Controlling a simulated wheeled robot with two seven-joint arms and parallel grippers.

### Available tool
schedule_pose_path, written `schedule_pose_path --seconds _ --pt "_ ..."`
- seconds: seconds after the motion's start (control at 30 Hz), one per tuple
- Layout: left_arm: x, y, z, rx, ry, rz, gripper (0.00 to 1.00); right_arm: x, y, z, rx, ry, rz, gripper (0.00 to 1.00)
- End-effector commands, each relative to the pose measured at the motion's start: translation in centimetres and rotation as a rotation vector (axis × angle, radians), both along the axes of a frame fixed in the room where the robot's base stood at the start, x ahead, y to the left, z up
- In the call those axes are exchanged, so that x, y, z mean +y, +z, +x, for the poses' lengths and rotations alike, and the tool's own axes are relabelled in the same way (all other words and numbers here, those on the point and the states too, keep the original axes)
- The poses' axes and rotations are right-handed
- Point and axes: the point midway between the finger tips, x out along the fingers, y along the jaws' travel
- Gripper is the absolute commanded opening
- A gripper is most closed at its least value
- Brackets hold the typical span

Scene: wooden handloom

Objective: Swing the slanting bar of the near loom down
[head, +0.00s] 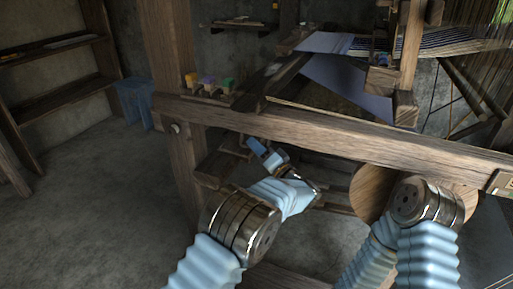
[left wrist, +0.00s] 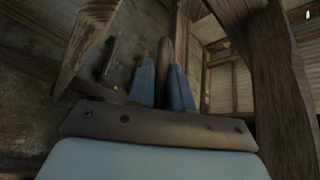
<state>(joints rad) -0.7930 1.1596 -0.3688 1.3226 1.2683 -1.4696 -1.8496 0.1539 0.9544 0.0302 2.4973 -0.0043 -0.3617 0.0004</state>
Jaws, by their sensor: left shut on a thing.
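The near loom's thick wooden front beam (head: 340,135) crosses the head view. My left gripper (head: 268,153), with blue fingers, is below and behind this beam, near its left post. In the left wrist view my left gripper (left wrist: 164,82) points up, its two blue fingers around a narrow dark wooden bar (left wrist: 181,40). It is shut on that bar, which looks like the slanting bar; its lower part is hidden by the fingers. In the head view the grip itself is too small to make out. My right arm shows at the lower right, but its gripper is out of view.
A round wooden disc (head: 372,187) sits under the beam, close to my right arm. The left post (head: 186,185) stands close to my left arm. Small coloured blocks (head: 208,82) sit on the loom.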

Motion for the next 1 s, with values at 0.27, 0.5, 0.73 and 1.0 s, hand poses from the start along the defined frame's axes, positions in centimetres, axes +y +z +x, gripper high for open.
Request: schedule_pose_path --seconds 0.27,0.5,0.73,1.0 --pt "0.2 -1.2 0.1 -0.011 0.001 0.034 0.00 0.0 -0.6 0.0 0.000 0.000 0.000 0.63" --pt "0.8 -3.3 0.4 -0.057 0.000 0.142 0.00 -0.1 -2.1 0.0 0.000 -0.004 -0.002 0.63" --pt "0.9 -3.4 0.3 -0.051 0.000 0.140 0.24 -0.1 -2.0 0.0 0.000 -0.004 -0.002 0.63" --pt "0.8 -3.3 0.3 -0.055 0.000 0.139 0.40 -0.1 -2.0 0.0 0.000 -0.004 -0.002 0.63"
